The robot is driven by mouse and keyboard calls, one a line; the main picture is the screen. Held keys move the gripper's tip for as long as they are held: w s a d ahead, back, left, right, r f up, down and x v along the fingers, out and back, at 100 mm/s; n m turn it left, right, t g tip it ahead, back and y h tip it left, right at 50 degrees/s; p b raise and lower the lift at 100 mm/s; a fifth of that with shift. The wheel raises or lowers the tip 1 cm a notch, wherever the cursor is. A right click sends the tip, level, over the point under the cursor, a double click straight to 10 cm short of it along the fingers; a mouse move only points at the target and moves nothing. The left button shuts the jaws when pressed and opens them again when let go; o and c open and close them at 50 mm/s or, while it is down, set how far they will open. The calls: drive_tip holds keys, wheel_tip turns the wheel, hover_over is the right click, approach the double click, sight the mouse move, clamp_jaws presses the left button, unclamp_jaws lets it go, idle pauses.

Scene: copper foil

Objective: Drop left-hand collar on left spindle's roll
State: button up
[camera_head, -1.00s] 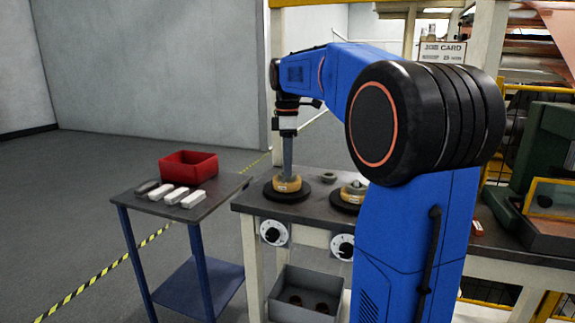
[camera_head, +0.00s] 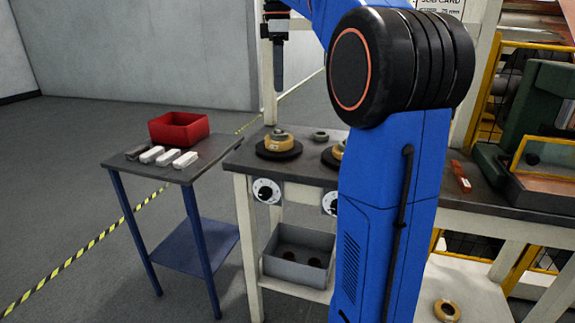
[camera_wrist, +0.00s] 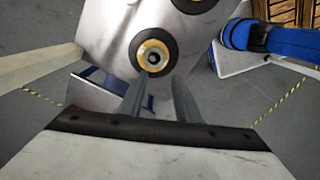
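The left spindle's roll (camera_head: 272,146), an amber ring on a black round base, stands at the bench's left end. A grey collar (camera_head: 278,134) appears to sit on top of it, around the spindle; a grey ring also shows at the roll's centre in the wrist view (camera_wrist: 153,57). My gripper (camera_head: 278,86) hangs well above the roll, pointing down. In the wrist view its two fingers (camera_wrist: 158,88) are apart with nothing between them. Another grey collar (camera_head: 320,135) lies on the bench, to the right of the left roll.
The right roll (camera_head: 337,151) is partly hidden by my arm. A side table at left holds a red bin (camera_head: 179,128) and several pale blocks (camera_head: 168,157). A grey bin (camera_head: 298,259) sits below the bench. A loose roll (camera_head: 446,310) lies low at right.

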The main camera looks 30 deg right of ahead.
drive_tip(key=shift+s+a, duration=0.1)
drive_tip(key=s+a+f+m+t, duration=0.1)
drive_tip(key=s+a+f+m, duration=0.3)
drive_tip(key=s+f, duration=0.5)
drive_tip(key=s+a+f+m+t, duration=0.2)
drive_tip(key=s+a+f+m, duration=0.2)
drive_tip(key=s+f, duration=0.6)
drive_tip(key=s+a+f+m+t, duration=0.1)
drive_tip(key=s+a+f+m, duration=0.3)
drive_tip(key=s+f, duration=0.5)
wheel_tip(320, 180, down, 4)
drive_tip(key=a, duration=0.2)
drive_tip(key=shift+s+a+f+t, duration=0.15)
drive_tip(key=shift+s+a+t, duration=0.05)
drive_tip(key=shift+a+t, duration=0.2)
